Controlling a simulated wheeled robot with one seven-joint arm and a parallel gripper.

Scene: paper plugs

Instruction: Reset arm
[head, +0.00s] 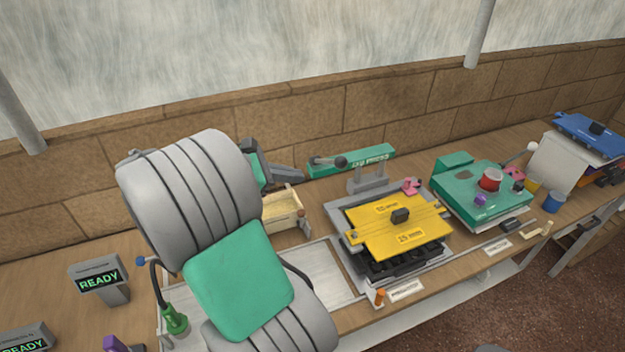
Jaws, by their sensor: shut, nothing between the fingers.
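My arm (190,195) fills the left middle of the head view, with thick light grey links and a green panel. My gripper (298,177) shows just beyond the arm as a dark grey end, partly hidden by the arm links. It is shut and empty, above or behind a pale tan bin (283,207); I cannot tell the exact gap. The arm hides part of the bench behind it.
A green press (352,161), a yellow-topped fixture (398,228) and a green box (482,190) stand on the wooden bench. A blue-topped stack (590,138) is at far right. A READY display (100,281) and a green nozzle (174,318) are at left.

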